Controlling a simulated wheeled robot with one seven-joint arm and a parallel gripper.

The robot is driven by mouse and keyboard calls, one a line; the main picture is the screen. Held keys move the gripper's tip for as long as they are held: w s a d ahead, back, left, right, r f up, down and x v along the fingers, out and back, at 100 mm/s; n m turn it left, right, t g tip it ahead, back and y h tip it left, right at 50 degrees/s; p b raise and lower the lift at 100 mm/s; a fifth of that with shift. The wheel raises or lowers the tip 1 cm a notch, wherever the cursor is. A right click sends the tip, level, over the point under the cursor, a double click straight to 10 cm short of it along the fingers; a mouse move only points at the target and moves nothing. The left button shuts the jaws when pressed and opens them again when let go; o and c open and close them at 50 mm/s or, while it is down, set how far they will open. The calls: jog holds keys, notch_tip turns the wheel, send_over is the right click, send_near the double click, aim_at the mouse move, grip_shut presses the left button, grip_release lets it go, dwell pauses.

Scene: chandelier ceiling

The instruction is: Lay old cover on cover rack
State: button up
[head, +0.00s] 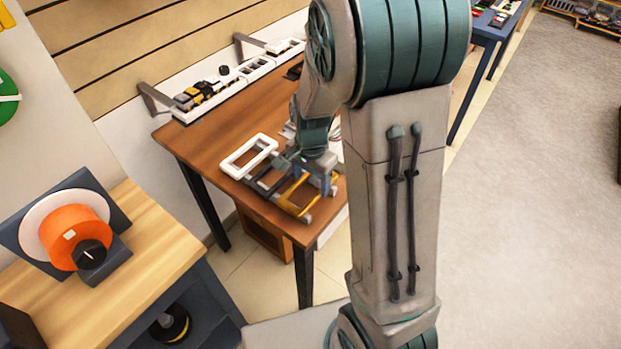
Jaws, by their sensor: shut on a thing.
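My gripper (324,184) is low over the near part of the brown table, pointing down. It is shut on a yellowed, open frame-shaped cover (292,188), which looks like the old cover. The cover is at a grey rack (265,183) with bars. Whether the cover rests on the rack or is just above it I cannot tell. A white rectangular frame (233,167) lies at the rack's left end. My arm and gripper hide part of the rack and cover.
The brown table (205,130) has a white wall-side tray (252,70) holding yellow-black tools (200,95). A wooden bench (140,260) at left carries an orange device (75,235). Open floor (530,190) lies to the right.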

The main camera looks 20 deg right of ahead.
jog(key=shift+f+b, duration=0.4)
jog(key=shift+f, duration=0.1)
jog(key=o, duration=1)
jog(key=shift+r, duration=0.1)
notch_tip(320, 180, up, 13)
jog(key=p, duration=0.2)
jog(key=shift+s+a+r+n+t, duration=0.1)
jog(key=shift+s+r+n+t, duration=0.4)
jog(key=shift+s+n, duration=1.55)
jog(key=shift+s+d+r+n+t, duration=0.1)
jog(key=shift+s+r+n+t, duration=0.4)
jog(key=shift+s+n, duration=1.55)
jog(key=shift+s+a+r+n+t, duration=0.1)
jog(key=shift+s+r+n+t, duration=0.35)
jog(key=shift+s+n, duration=1.55)
jog(key=shift+s+m, duration=0.8)
